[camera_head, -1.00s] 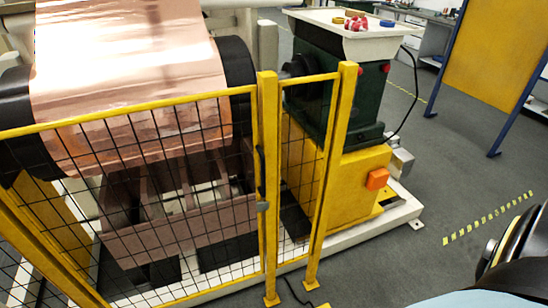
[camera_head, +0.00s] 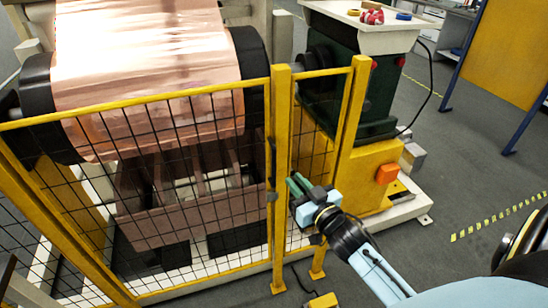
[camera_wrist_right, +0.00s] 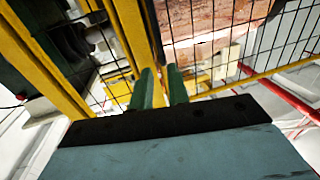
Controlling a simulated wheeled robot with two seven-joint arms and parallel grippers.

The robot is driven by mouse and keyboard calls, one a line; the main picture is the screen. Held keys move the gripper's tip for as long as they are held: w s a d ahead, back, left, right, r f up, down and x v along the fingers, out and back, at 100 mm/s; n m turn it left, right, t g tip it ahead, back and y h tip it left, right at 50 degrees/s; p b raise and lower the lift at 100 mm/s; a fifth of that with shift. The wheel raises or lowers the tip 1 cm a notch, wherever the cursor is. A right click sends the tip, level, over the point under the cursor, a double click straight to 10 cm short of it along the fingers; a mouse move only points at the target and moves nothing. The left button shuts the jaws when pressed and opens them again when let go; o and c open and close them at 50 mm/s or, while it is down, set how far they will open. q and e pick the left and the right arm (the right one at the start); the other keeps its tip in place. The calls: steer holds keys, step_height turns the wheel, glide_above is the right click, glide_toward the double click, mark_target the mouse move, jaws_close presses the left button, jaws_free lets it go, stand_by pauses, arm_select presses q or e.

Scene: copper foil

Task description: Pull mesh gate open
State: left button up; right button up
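The yellow-framed mesh gate (camera_head: 190,195) stands upright in front of the copper machine in the head view, beside a yellow post (camera_head: 281,140). A thin dark handle (camera_head: 270,160) runs along the gate's post-side edge, with a grey latch piece (camera_head: 271,197) below it. My right gripper (camera_head: 294,184) is just right of the post, its green fingers pointing toward the gate edge. In the right wrist view its two fingers (camera_wrist_right: 160,84) are apart with a narrow gap. A dark bar, probably the handle (camera_wrist_right: 153,30), lies beyond their tips; contact cannot be told. My left gripper is not visible.
A copper foil roll (camera_head: 145,60) is behind the gate. A second yellow post (camera_head: 350,130) and a narrow mesh panel stand right of the gate. A green and yellow machine (camera_head: 350,80) with an orange box (camera_head: 387,174) stands behind them. Grey floor lies open at the right.

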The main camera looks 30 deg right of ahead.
mark_target(275, 159)
steer(key=w, duration=1.1)
steer(key=shift+w+d, duration=0.2)
steer(key=shift+w, duration=0.2)
steer(key=shift+c, duration=0.4)
jaws_close()
